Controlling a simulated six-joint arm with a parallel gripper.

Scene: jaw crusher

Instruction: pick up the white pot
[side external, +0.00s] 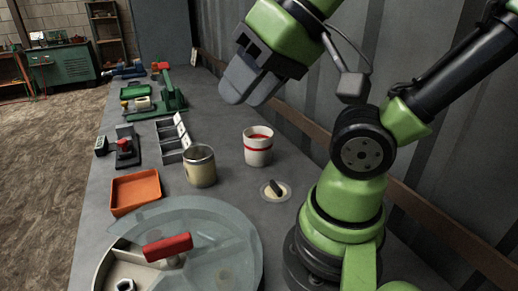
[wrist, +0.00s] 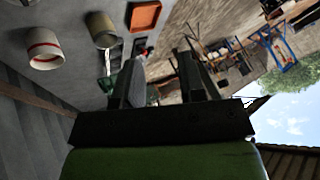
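The white pot (side external: 257,148) with a red band stands upright on the grey bench, right of the middle in the side view. In the wrist view the white pot (wrist: 44,50) shows at the upper left, tilted by the camera's angle. My gripper (side external: 246,97) is above the bench, higher than the pot and apart from it. In the wrist view my gripper (wrist: 160,62) has its two fingers apart with nothing held between them, so it is open. The pot lies off to the left of the fingers there.
A metal-coloured can (side external: 200,167) stands just left of the pot. A small round plate with a dark handle (side external: 275,190) lies in front. An orange tray (side external: 136,191), a grey divided tray (side external: 170,152) and a large round machine (side external: 190,250) occupy the bench. A corrugated wall (side external: 300,90) runs behind.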

